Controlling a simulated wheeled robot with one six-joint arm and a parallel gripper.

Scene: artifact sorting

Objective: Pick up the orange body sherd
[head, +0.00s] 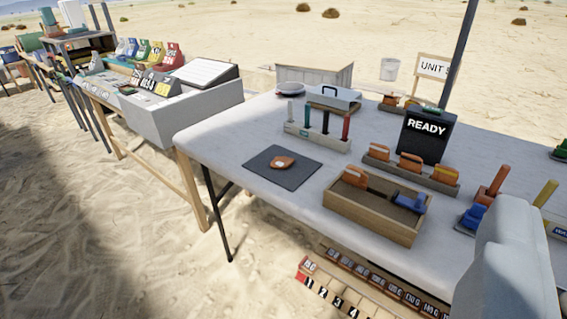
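An orange-brown sherd (283,163) with a paler patch on it lies flat on a dark grey square mat (262,176). The mat lies near the left front of the white table (222,145). Nothing touches the sherd or covers it. A pale link of my arm fills the lower right corner of the view. The fingers of my gripper do not show, so I cannot see whether they are open or shut.
A wooden tray (370,222) with orange and blue tools stands right of the mat. A rack of coloured-handled tools (318,136) stands behind it. A black READY sign (426,137) stands further right. Left of the table is a grey bin unit (190,110).

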